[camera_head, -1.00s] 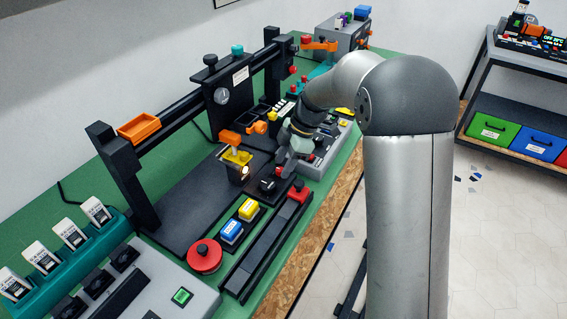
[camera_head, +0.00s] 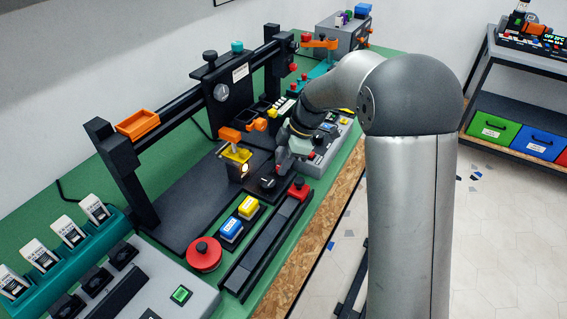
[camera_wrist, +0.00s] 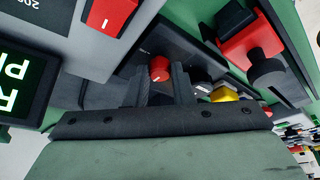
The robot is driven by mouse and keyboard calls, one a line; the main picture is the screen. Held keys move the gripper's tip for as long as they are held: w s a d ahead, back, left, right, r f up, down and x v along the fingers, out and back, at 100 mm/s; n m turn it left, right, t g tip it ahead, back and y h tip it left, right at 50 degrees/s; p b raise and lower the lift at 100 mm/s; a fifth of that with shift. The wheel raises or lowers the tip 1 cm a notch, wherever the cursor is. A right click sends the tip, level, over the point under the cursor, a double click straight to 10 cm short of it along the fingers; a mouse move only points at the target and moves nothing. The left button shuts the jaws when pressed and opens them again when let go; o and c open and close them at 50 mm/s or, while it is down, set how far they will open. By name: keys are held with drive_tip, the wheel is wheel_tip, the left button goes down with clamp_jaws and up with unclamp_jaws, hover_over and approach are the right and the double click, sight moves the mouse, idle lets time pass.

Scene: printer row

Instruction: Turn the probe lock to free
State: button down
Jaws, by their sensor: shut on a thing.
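My gripper (camera_head: 284,167) reaches down at the front of the fixture, beside a small black knob (camera_head: 268,183) with a white mark. In the wrist view its two dark fingers (camera_wrist: 159,90) are shut on a small part with a round red top (camera_wrist: 160,68). This red-topped part seems to be the probe lock, but I see no label on it.
A red rocker switch (camera_wrist: 110,14) and a green-lit display (camera_wrist: 18,86) are close in the wrist view. A red block (camera_head: 298,190) sits on the dark rail. Yellow (camera_head: 247,207) and blue (camera_head: 231,229) buttons and a red mushroom button (camera_head: 204,253) stand nearer.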

drive_tip(key=m+b, duration=0.2)
drive_tip(key=m+t+b, duration=0.1)
drive_tip(key=b, duration=0.1)
drive_tip(key=shift+s+f+m+t, duration=0.2)
drive_tip(key=shift+m+t, duration=0.1)
drive_tip(key=shift+m, duration=0.1)
drive_tip(key=m+b, duration=0.1)
drive_tip(key=m, duration=0.1)
drive_tip(key=m+t+b, duration=0.1)
drive_tip(key=m, duration=0.1)
drive_tip(key=shift+s+r+m+t+h, duration=0.15)
drive_tip(key=shift+m+t+h, duration=0.15)
drive_tip(key=m, duration=0.2)
drive_tip(key=m+t+h, duration=0.1)
drive_tip(key=m, duration=0.1)
drive_tip(key=shift+s+a+r, duration=0.15)
drive_tip(key=shift+a, duration=0.05)
drive_tip(key=shift+a+m+t+h, duration=0.1)
drive_tip(key=shift+m+t+h, duration=0.25)
drive_tip(key=shift+m, duration=0.85)
drive_tip(key=shift+a+m+t+h, duration=0.15)
drive_tip(key=shift+m+h, duration=0.4)
drive_tip(key=shift+m, duration=0.65)
drive_tip(key=shift+d, duration=0.15)
drive_tip(key=c, duration=1.3)
unclamp_jaws()
drive_tip(key=shift+o, duration=0.2)
drive_tip(key=shift+s, duration=0.1)
